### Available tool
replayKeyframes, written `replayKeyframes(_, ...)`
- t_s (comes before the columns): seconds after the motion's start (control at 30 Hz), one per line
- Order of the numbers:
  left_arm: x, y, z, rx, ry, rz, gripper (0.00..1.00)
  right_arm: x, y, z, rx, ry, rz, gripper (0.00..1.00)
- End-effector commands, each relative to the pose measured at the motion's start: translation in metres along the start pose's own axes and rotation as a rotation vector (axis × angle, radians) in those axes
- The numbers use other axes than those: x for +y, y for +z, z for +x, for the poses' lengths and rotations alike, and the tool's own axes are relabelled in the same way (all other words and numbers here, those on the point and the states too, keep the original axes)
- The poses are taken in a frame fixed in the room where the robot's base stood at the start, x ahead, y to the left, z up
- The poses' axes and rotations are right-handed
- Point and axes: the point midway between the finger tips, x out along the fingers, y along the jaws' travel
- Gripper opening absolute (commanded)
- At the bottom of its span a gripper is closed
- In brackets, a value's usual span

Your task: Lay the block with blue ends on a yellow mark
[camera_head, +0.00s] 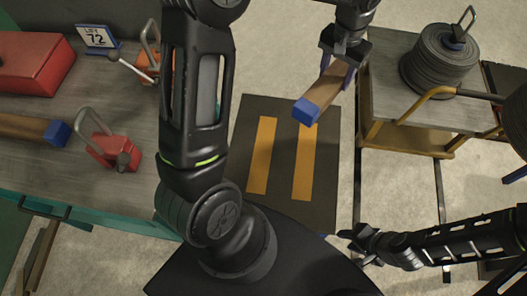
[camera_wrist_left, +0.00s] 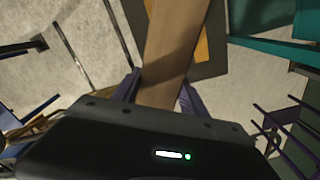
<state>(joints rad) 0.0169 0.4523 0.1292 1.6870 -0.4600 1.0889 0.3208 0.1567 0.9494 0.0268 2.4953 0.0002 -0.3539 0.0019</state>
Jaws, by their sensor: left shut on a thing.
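My left gripper (camera_head: 337,72) is shut on a wooden block with a blue end (camera_head: 322,95). The block is held over the dark mat (camera_head: 283,195), tilted in the picture, with its blue end toward the top of a yellow mark. In the left wrist view the block (camera_wrist_left: 174,45) runs between the two purple fingers (camera_wrist_left: 158,88). The mat bears a left yellow mark (camera_head: 262,155) and a right yellow mark (camera_head: 304,168); both look bare. The block's far end is hidden by the gripper. My right gripper (camera_head: 357,247) is low at the right, apart from the block; its jaw opening is unclear.
Another blue-ended block (camera_head: 22,127) lies on the grey bench (camera_head: 60,170) at left, with red clamp-like things (camera_head: 112,150), a red box (camera_head: 35,65) and a sign reading 72 (camera_head: 98,38). At right a cart (camera_head: 385,95) carries a coiled cable stack (camera_head: 438,68).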

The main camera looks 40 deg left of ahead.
Motion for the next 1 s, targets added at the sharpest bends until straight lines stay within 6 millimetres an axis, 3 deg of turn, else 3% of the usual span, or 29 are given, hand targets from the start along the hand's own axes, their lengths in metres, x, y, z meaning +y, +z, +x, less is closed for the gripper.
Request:
replayKeyframes(0.17,-0.009,0.002,0.018,0.0,0.0,0.096,0.0,0.005,0.0,0.013,0.001,0.0,0.0,0.36)
replayKeyframes(0.37,-0.029,0.01,0.057,0.0,0.002,0.361,0.0,0.015,-0.001,0.04,0.002,0.0,-0.001,0.36)
replayKeyframes(1.0,-0.107,0.058,0.215,0.002,0.003,1.598,0.0,0.056,-0.002,0.146,0.005,-0.001,-0.003,0.36)
